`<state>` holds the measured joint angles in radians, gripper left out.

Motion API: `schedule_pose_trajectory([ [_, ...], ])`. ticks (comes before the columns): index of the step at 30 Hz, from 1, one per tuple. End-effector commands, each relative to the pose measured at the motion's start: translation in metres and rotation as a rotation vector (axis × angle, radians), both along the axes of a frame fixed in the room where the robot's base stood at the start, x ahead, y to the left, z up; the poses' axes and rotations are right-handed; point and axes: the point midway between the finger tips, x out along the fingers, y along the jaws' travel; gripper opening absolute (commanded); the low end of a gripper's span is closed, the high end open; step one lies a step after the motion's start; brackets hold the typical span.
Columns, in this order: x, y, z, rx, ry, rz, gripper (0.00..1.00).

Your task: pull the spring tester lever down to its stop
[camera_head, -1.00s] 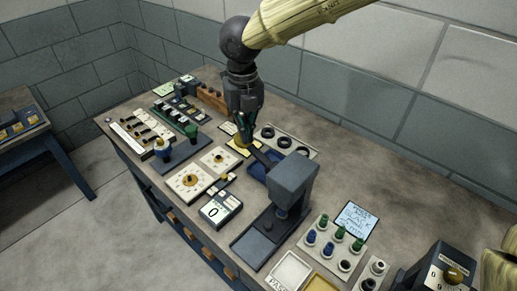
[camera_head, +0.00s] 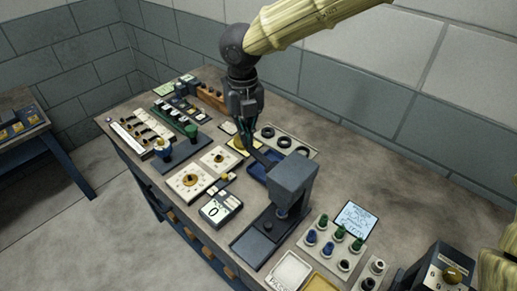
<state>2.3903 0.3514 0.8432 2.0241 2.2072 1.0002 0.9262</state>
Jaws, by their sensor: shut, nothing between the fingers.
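The spring tester (camera_head: 292,178) is a dark grey press-like stand on the bench, right of the picture's middle. Its dark lever (camera_head: 263,157) sticks out from the head toward the upper left, near my gripper. My gripper (camera_head: 245,146) points down at the lever's outer end, with its fingers shut and nothing between them. I cannot tell from this view whether the fingers touch the lever. The tester's base plate (camera_head: 250,246) is bare in front.
A counter showing 0 (camera_head: 220,208) and two dial plates (camera_head: 188,181) lie left of the tester. A blue tray (camera_head: 257,172) and black rings (camera_head: 284,140) lie behind it. Green and blue pegs (camera_head: 323,223) stand to its right. The bench's back right is clear.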

Motion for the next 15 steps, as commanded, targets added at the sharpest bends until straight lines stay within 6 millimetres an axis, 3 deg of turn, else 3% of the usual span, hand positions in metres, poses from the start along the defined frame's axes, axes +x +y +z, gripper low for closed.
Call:
schedule_pose_trajectory([
  [15, -0.0003, -0.0004, -0.0072, -0.001, 0.002, 0.0, 0.0],
])
